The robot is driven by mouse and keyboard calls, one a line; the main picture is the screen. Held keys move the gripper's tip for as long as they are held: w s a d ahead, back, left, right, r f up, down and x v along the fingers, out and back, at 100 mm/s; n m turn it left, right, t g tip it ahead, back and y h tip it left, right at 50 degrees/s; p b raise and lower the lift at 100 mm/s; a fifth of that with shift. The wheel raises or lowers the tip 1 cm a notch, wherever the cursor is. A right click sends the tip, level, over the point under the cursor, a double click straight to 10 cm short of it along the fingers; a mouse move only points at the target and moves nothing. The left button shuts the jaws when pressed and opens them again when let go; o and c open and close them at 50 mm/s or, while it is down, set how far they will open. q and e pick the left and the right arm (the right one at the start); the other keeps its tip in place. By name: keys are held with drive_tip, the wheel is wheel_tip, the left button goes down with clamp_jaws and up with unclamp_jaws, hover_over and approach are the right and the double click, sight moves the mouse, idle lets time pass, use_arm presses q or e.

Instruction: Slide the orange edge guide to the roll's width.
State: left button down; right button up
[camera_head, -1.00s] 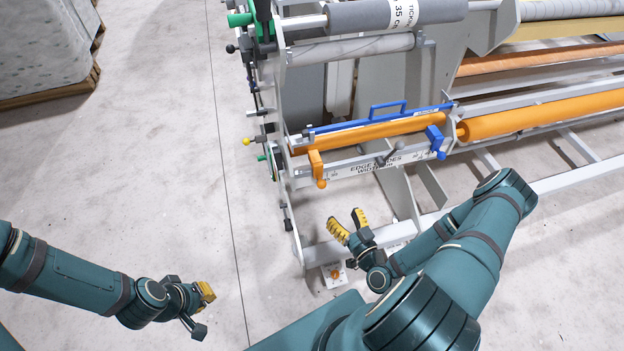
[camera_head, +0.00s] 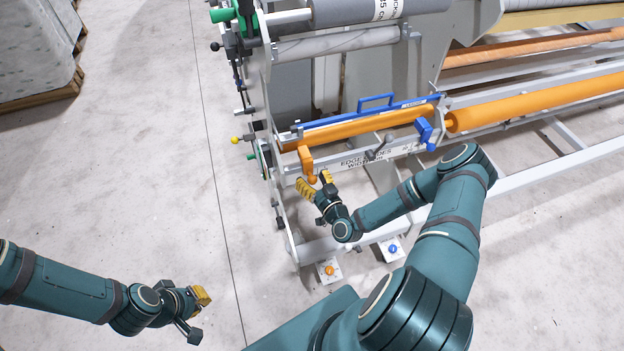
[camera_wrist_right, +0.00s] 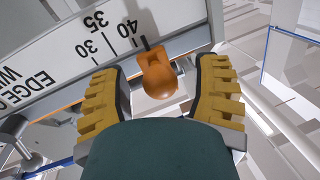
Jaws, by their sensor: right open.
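The orange edge guide (camera_head: 306,160) sits near the left end of the scale bar (camera_head: 375,160). Its rounded orange knob (camera_wrist_right: 158,80) shows in the right wrist view, with a dark pointer beside the 40 on the scale (camera_wrist_right: 75,50); the 35 and 30 lie further left. My right gripper (camera_head: 315,183) is open just below the guide. In the wrist view the knob is between its two yellow fingers (camera_wrist_right: 160,85), with gaps on both sides. The grey roll (camera_head: 350,10) is at the top, its label partly cut off. My left gripper (camera_head: 196,313) is open and empty, low on the left.
A blue guide (camera_head: 424,132) sits at the right end of the bar, below a blue handle (camera_head: 376,101). An orange roller (camera_head: 360,126) runs behind the bar. Pedals with an orange (camera_head: 329,270) and a blue button (camera_head: 393,249) stand on the floor.

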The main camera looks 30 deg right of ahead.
clamp_jaws()
drive_tip(key=shift+s+d+b, duration=0.2)
drive_tip(key=shift+d+b, duration=0.05)
drive_tip(key=shift+d, duration=0.65)
drive_tip(key=shift+s+d+b, duration=0.2)
drive_tip(key=shift+d, duration=0.7)
unclamp_jaws()
drive_tip(key=s, duration=1.2)
drive_tip(key=shift+a, duration=0.3)
